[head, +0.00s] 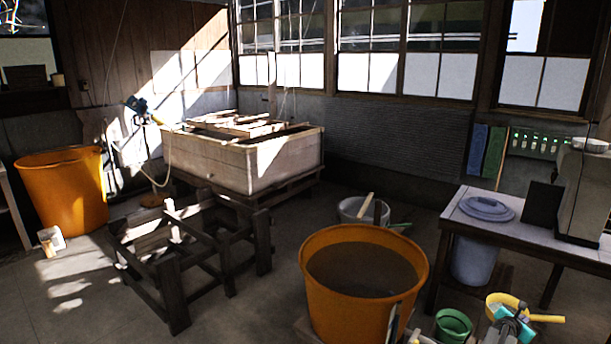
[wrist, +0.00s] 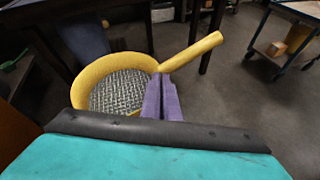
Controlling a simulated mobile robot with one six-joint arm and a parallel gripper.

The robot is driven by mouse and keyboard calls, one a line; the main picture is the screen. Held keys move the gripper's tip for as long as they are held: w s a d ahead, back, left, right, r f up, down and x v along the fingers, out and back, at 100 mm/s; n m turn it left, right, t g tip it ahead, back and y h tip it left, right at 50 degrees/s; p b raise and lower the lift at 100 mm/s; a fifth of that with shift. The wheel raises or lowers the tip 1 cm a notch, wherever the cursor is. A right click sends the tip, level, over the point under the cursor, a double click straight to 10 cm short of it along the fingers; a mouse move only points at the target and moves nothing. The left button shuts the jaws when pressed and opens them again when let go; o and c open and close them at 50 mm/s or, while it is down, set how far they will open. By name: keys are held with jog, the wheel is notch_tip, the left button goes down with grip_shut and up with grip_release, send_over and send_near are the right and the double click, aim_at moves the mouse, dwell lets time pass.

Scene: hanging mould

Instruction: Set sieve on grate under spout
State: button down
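A yellow sieve (head: 503,301) with a round rim, grey mesh and straight handle is at the lower right of the head view. In the wrist view the sieve (wrist: 187,53) shows its handle pointing to the upper right. The purple fingers of my gripper (wrist: 162,82) are close together at the joint of rim and handle and appear shut on it. In the head view my gripper (head: 514,322) is at the sieve's near side. A slatted wooden frame (head: 236,124) lies on the wooden vat at the back; whether this is the grate is unclear. I cannot clearly make out the spout.
A large orange tub (head: 313,292) stands left of the sieve, with a green bucket (head: 454,325) between them. A table (head: 470,222) stands behind at right. A dark wooden stand (head: 168,278) is left of centre. Bare floor (head: 240,305) lies between stand and tub.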

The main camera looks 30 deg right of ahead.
jog(key=w+a+r+n+t+b, duration=0.2)
jog(key=w+a+b, duration=0.2)
jog(key=w+a, duration=0.6)
jog(key=w+a+r+n+t+y+b, duration=0.15)
jog(key=w+a+b, duration=0.35)
jog(key=w, duration=0.9)
jog(key=w+a+r+n+t+b, duration=0.2)
jog(key=w+a+b, duration=0.1)
jog(key=w+a, duration=0.75)
jog(key=w+a+r+n+t+y+b, duration=0.15)
jog(key=w+a+b, duration=0.25)
jog(key=w+a, duration=0.6)
jog(key=w+a+n+t+y+b, duration=0.15)
jog(key=w+a+b, duration=0.35)
jog(key=a, duration=0.8)
jog(key=w+a+n+t+y+b, duration=0.2)
jog(key=a+n+y+b, duration=0.25)
jog(key=a, duration=1.95)
jog(key=w+a+n+t+y+b, duration=0.15)
jog(key=a+n+y+b, duration=0.35)
jog(key=a, duration=1.8)
notch_tip(320, 180, up, 23)
jog(key=p, duration=2.1)
jog(key=shift+s+m+t+h, duration=0.15)
jog(key=shift+m+t+h, duration=0.15)
jog(key=shift+h, duration=0.1)
